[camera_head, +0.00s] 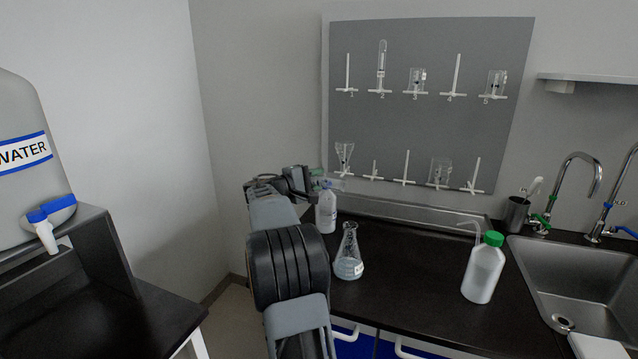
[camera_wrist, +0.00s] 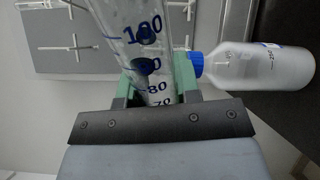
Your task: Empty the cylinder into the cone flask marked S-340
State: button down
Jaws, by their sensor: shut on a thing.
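My gripper (camera_head: 317,174) is above the left part of the black bench. In the wrist view its green fingers (camera_wrist: 153,82) are shut around a clear graduated cylinder (camera_wrist: 128,30) with blue marks such as 100 and 80. The cylinder looks strongly tilted, close to lying on its side; its mouth and any liquid are not clear. A cone flask (camera_head: 348,256) stands upright on the bench, below and slightly right of my gripper. Its label is too small to read. The flask does not show in the wrist view.
A white bottle (camera_head: 326,209) with a blue cap (camera_wrist: 196,65) stands behind the flask. A green-capped wash bottle (camera_head: 484,268) stands farther right, before the sink (camera_head: 580,290). A grey peg board (camera_head: 425,125) holds glassware. A water tank (camera_head: 30,170) is at left. Bench between flask and wash bottle is clear.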

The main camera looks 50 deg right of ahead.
notch_tip(320, 180, up, 8)
jog(key=w+p, duration=0.2)
jog(key=p, duration=0.3)
jog(key=shift+d+f+p, duration=0.25)
jog(key=shift+d+p, duration=0.05)
jog(key=shift+p, duration=0.1)
jog(key=shift+s+a+f+n, duration=0.1)
jog(key=shift+s+f+n, duration=0.1)
jog(key=shift+f+n, duration=0.8)
jog(key=shift+s+f+n, duration=0.2)
jog(key=shift+f+n, duration=0.6)
jog(key=shift+f, duration=0.25)
jog(key=shift+s+a+f+n+p, duration=0.1)
jog(key=shift+s+f+n, duration=0.2)
jog(key=shift+f+n, duration=0.3)
jog(key=shift+s+a+f+n+p, duration=0.1)
jog(key=shift+s+f+n, duration=0.25)
jog(key=shift+f+n, duration=0.25)
jog(key=shift+s+a+f+n+p, duration=0.1)
jog(key=shift+s+f+n, duration=0.2)
jog(key=shift+f+n, duration=0.25)
jog(key=shift+s+a+f+n+p, duration=0.2)
jog(key=shift+s+f+n+p, duration=0.15)
jog(key=shift+s+f+n, duration=0.45)
jog(key=shift+s+a+f+n+p, duration=0.2)
jog(key=shift+s+f+n+p, duration=0.1)
jog(key=shift+s+f+n, duration=0.5)
